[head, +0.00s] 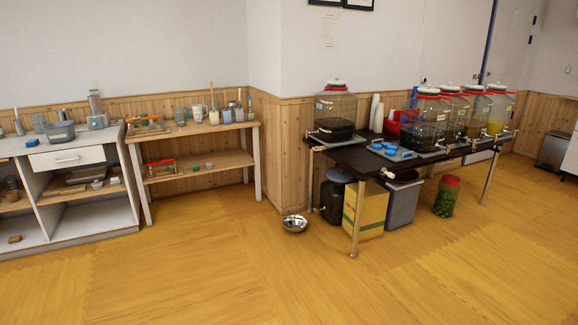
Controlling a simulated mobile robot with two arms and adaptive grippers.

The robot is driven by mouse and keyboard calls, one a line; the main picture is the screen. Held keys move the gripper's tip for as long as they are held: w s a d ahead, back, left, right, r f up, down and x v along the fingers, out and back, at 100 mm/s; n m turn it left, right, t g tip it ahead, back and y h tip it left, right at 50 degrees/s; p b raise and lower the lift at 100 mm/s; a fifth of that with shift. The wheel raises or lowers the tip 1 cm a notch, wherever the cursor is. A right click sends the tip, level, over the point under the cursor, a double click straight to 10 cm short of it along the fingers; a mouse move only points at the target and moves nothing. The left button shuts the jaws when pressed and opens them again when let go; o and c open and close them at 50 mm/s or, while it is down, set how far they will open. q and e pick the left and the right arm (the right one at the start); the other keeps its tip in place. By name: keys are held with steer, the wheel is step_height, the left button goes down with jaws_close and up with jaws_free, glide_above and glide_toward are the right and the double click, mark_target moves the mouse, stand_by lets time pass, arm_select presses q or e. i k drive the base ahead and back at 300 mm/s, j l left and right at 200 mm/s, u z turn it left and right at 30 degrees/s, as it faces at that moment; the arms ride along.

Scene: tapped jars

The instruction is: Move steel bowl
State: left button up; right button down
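The steel bowl (295,223) is a small, shiny, round bowl. It sits on the wooden floor in the head view, just right of the middle and lower down. It stands in front of the wood-panelled wall corner, to the left of the dark table's near leg. Its inside looks empty, though it is small in the picture. Neither of my grippers shows in the view.
A dark table (437,148) at right holds several large tapped jars, cups and a tray. Under it stand a dark container (332,197), a yellow box (364,211), a grey bin (403,203) and a green-filled jar (446,197). Shelves stand at left. The front floor is clear.

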mark_target(294, 223)
steer(key=i, duration=2.65)
